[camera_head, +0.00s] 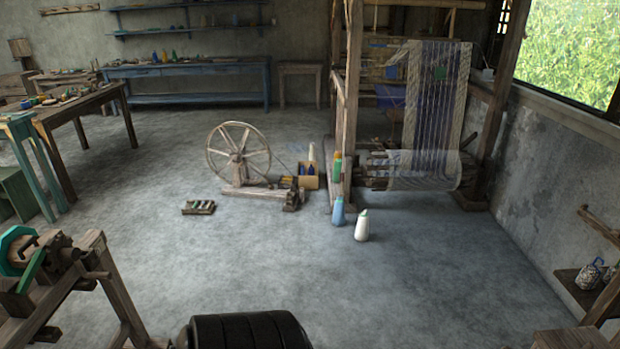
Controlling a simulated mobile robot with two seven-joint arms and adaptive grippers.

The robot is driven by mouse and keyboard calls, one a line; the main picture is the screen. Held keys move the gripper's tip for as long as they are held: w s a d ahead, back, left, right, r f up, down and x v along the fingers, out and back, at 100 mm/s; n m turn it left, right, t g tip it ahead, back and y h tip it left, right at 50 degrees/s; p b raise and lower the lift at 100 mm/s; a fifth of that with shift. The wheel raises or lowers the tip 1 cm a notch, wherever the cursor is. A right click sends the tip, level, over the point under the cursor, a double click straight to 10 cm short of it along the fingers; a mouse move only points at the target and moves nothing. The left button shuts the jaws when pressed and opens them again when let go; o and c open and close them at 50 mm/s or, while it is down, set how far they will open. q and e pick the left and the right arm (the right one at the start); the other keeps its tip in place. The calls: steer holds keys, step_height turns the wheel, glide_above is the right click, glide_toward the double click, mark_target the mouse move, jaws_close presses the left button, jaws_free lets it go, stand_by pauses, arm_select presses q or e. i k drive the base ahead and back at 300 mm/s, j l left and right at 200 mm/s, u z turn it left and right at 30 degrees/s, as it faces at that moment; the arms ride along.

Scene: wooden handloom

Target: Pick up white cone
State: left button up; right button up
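A white cone (362,226) with a small green tip stands upright on the grey floor, in front of the loom's near left post. A blue cone (338,212) stands just left of it and a little farther back, with a small gap between them. Another pale cone (311,156) shows farther back, behind or in a small wooden box; its lower part is hidden. Neither of my grippers is in view, so I cannot see whether they are open or shut.
The wooden loom (351,100) stands behind the cones. A spinning wheel (238,153) and a small rack (198,207) are to the left. A wooden winder (75,280) fills the lower left. Open floor (420,290) lies in front of the cones.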

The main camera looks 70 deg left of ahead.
mark_target(362, 234)
steer(key=u, duration=2)
steer(key=i+l, duration=0.1)
steer(key=i, duration=0.75)
steer(key=i+u, duration=0.15)
steer(key=i, duration=0.65)
steer(key=l, duration=0.05)
